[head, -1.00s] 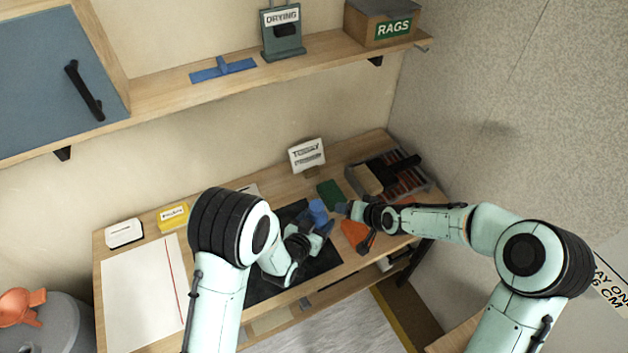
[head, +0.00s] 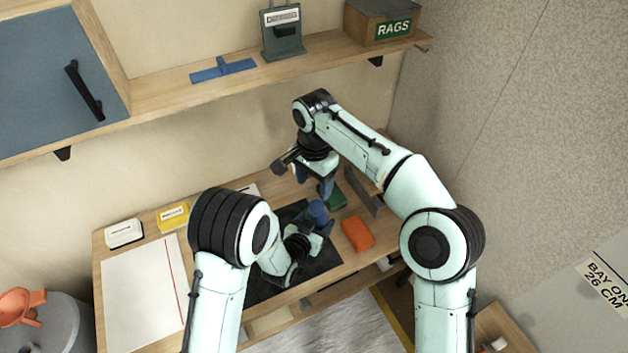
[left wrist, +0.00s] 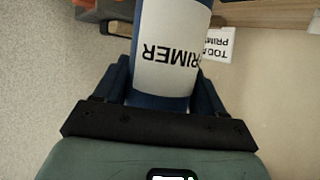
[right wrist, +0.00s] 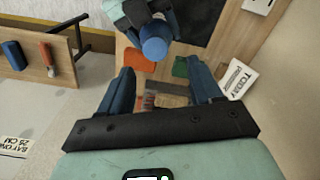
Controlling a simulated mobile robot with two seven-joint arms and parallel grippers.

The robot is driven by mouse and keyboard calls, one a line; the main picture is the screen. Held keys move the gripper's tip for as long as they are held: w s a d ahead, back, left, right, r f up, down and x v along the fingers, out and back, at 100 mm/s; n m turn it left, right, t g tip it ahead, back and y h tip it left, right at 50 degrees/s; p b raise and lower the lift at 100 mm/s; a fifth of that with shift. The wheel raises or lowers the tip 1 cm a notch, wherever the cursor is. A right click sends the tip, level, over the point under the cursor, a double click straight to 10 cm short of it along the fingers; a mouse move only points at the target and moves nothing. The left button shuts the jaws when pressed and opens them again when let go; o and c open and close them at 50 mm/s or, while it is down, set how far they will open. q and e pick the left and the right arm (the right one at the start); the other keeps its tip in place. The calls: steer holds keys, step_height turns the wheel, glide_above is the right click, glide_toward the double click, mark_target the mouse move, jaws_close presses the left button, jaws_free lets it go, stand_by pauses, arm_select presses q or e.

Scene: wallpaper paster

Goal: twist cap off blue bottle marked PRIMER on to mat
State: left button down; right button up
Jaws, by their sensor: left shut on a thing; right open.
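The blue bottle (head: 317,212) has a white label reading PRIMER, which appears upside down in the left wrist view (left wrist: 170,45). My left gripper (head: 308,238) is shut around the bottle and holds it over the dark mat (head: 325,262). Whether the base touches the mat is hidden. The round blue cap (right wrist: 154,44) faces my right gripper in the right wrist view. My right gripper (head: 326,186) is open and empty, with fingers pointing down, above and beside the bottle. The cap is outside the gap between its fingers.
An orange cloth (head: 357,233) and a green pad (head: 336,197) lie right of the mat. A white sheet (head: 140,300) and a yellow box (head: 173,216) are at left. The shelf (head: 170,95) runs above. A TODAY PRIMER card (right wrist: 237,78) stands on the bench.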

mark_target(314, 205)
steer(key=shift+f, duration=3.95)
